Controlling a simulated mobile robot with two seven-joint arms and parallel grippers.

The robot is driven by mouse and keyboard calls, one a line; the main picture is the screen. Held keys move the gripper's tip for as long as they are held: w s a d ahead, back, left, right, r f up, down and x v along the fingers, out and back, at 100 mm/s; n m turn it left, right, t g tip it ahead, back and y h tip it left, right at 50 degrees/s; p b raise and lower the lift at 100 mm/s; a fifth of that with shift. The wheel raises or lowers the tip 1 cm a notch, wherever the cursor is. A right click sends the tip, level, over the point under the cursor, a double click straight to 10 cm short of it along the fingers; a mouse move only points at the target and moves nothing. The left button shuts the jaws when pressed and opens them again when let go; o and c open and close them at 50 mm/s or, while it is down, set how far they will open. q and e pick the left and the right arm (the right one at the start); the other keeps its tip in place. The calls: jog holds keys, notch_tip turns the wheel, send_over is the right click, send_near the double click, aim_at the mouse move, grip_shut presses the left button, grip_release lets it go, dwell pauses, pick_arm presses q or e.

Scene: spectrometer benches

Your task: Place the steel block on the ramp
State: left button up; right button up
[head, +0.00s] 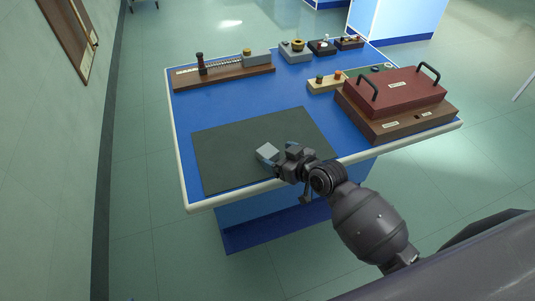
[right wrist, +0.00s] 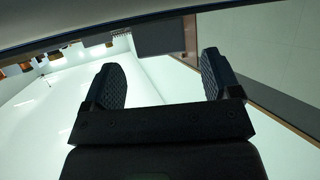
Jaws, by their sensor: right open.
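A pale grey block-like shape (head: 267,151), which looks like the steel block, shows at the tip of my right gripper (head: 281,150), over the front part of a dark mat. I cannot tell whether it touches the mat or a finger. The right gripper is open; in the right wrist view its two dark fingers (right wrist: 164,85) stand wide apart with no block visible between them. I cannot make out a clear ramp shape in either view. My left gripper is not in view.
The dark flat mat (head: 232,140) covers the front left of the blue table (head: 182,119). A maroon box with handles (head: 396,91) stands at the right. A wooden bench with a scale (head: 224,76) and several small instruments line the back. The table has a pale raised-looking edge.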

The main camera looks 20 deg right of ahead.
aim_at(268, 151)
jog(key=shift+x, duration=2.65)
jog(key=shift+a+r, duration=0.1)
jog(key=shift+r, duration=0.15)
jog(key=shift+c, duration=0.3)
jog(key=c, duration=1.1)
